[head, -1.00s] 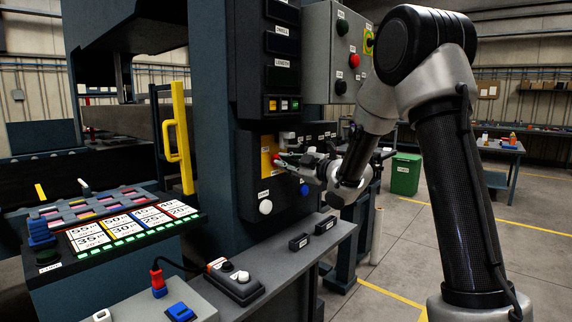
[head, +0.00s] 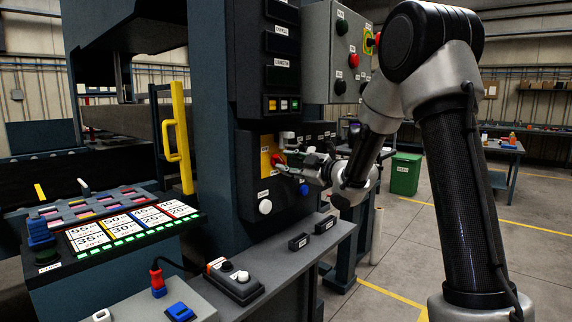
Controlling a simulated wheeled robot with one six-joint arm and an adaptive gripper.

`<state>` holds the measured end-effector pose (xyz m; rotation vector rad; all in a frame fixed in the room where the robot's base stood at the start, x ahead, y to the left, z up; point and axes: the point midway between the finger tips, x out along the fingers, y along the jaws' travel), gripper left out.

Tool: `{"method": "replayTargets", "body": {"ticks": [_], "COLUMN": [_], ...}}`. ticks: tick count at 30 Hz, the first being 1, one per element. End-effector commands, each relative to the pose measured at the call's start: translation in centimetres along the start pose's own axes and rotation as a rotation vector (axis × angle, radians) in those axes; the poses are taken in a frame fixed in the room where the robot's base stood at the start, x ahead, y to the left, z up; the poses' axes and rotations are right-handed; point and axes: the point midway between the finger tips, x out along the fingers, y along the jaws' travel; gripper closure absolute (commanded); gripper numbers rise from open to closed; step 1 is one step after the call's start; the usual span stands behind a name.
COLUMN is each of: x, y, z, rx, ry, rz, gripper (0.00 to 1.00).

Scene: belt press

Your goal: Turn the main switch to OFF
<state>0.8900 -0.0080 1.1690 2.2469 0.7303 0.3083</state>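The main switch is a red handle (head: 277,159) on a yellow plate (head: 266,155), low on the dark press column. My gripper (head: 287,160) is right in front of the plate, with its fingertips at the red handle. The fingers overlap part of the handle, and at this size I cannot tell whether they are closed on it or only beside it. The switch's ON and OFF marks are too small to read.
A white knob (head: 265,207) and a blue knob (head: 304,189) sit just below the switch. A grey control box (head: 337,50) with buttons hangs above my gripper. A grey shelf (head: 300,262) with a button pendant (head: 234,282) juts out below.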

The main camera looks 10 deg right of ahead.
Motion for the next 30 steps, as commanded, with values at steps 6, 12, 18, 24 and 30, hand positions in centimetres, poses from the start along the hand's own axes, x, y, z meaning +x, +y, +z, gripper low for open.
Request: {"method": "replayTargets", "body": {"ticks": [6,12,18,24,30], "x": [-5.0,-8.8,-10.4,-10.5,-10.4], "y": [0.1,0.1,0.0,0.0,0.0], "z": [0.1,0.1,0.0,0.0,0.0], "rx": [0.000,-0.001,0.000,0.000,0.000], "ry": [-0.003,-0.003,-0.001,0.000,0.000], "rz": [0.002,0.002,0.000,-0.001,-0.001], "gripper": [0.65,0.65,0.65,0.65,0.65]}}
